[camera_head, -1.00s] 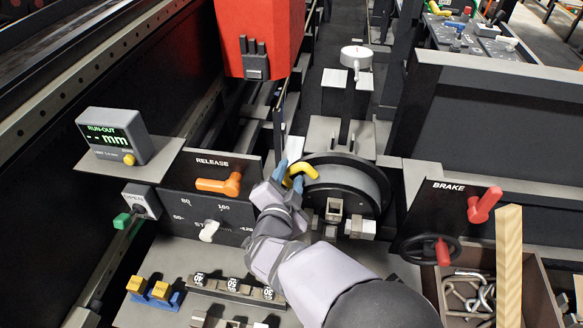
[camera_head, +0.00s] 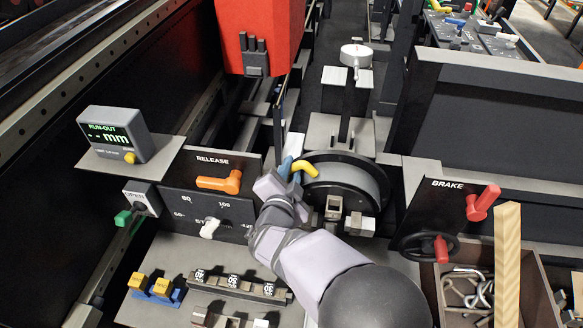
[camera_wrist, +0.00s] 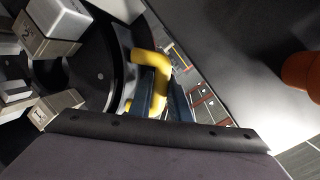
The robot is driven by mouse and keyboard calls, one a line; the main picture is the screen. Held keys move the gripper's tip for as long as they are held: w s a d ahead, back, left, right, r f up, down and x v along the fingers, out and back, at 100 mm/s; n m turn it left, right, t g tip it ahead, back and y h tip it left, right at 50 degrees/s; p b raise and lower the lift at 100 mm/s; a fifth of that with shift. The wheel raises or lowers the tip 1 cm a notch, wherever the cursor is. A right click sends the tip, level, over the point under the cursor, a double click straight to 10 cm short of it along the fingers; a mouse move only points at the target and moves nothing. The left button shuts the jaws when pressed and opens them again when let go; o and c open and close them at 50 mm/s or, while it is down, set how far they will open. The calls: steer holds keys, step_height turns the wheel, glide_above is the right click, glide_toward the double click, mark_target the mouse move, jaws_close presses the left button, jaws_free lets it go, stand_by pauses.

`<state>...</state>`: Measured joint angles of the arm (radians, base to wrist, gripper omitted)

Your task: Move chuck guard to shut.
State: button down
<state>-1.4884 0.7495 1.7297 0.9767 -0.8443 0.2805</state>
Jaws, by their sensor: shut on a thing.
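The round chuck guard (camera_head: 345,174), with a dark rim and a grey face, stands right of the centre in the head view. Its yellow handle (camera_head: 306,167) is at the guard's upper left edge. My gripper (camera_head: 291,168) is shut on the yellow handle, its blue fingers at the handle's left end. In the wrist view the bent yellow handle (camera_wrist: 151,64) sits between the dark blue fingers (camera_wrist: 160,100). Metal chuck jaws (camera_wrist: 52,22) show at the left there. My wrist hides part of the guard's lower left side.
An orange RELEASE lever (camera_head: 221,183) and a white dial knob (camera_head: 209,228) are left of my wrist. A red BRAKE lever (camera_head: 484,203) and a red-knobbed handwheel (camera_head: 440,250) are at the right. A red housing (camera_head: 258,35) hangs above. A dial gauge (camera_head: 356,53) stands behind the guard.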

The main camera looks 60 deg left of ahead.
steer(key=s+d+b, duration=0.1)
steer(key=s+d, duration=0.6)
steer(key=shift+s+d+f, duration=0.15)
steer(key=shift+s+d, duration=0.05)
steer(key=c, duration=2)
jaws_free()
steer(key=o, duration=0.4)
steer(key=shift+s+d, duration=0.2)
steer(key=shift+c, duration=0.2)
steer(key=shift+w+a, duration=0.15)
